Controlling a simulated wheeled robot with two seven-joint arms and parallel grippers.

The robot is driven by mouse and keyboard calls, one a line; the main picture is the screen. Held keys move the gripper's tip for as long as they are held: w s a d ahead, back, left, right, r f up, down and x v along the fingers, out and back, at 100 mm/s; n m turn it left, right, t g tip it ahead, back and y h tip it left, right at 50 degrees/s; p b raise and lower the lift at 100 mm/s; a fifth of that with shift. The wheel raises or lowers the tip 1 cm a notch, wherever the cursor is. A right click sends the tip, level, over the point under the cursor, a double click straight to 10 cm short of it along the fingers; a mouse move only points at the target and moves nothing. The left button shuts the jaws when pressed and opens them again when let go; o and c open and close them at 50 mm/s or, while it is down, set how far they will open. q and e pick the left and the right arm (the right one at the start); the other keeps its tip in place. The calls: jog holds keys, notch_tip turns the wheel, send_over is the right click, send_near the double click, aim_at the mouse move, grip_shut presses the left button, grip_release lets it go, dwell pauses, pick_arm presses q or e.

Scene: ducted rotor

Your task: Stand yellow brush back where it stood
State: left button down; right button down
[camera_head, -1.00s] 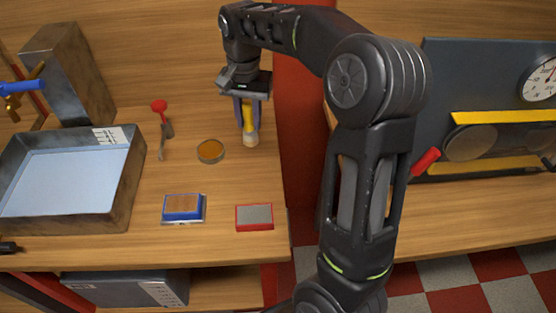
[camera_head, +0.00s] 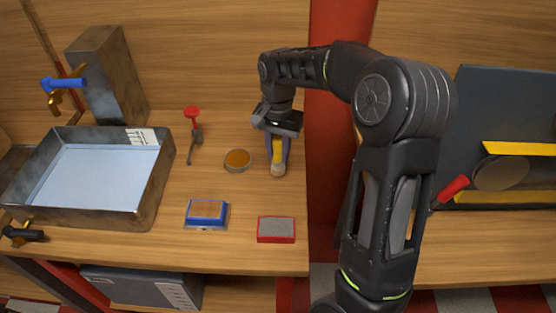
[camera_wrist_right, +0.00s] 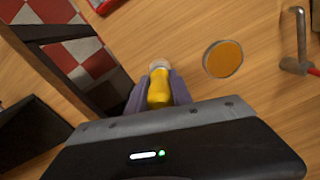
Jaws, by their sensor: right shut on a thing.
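The yellow brush (camera_head: 277,156) is between the fingers of my right gripper (camera_head: 278,160), which is shut on it. Its yellow body points down to a pale end near the wooden table, right of a round amber disc. I cannot tell whether the pale end touches the table. In the right wrist view the brush (camera_wrist_right: 159,88) sits between the two purple-grey fingers (camera_wrist_right: 158,95), with its pale end away from the wrist. My left gripper does not show in either view.
The round amber disc (camera_head: 238,160) lies left of the brush. A red-topped tool (camera_head: 194,130), a blue block (camera_head: 206,211) and a red-rimmed grey pad (camera_head: 276,230) are on the table (camera_head: 240,255). A metal basin (camera_head: 150,205) stands left. The table's right edge is close to the brush.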

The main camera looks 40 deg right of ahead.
aim_at(278, 161)
jog(key=shift+f, duration=1.85)
jog(key=shift+f, duration=0.1)
jog(key=shift+f, duration=0.15)
jog(key=c, duration=1.1)
grip_release()
jog(key=shift+c, duration=0.2)
notch_tip(278, 161, up, 13)
jog(key=shift+f, duration=0.2)
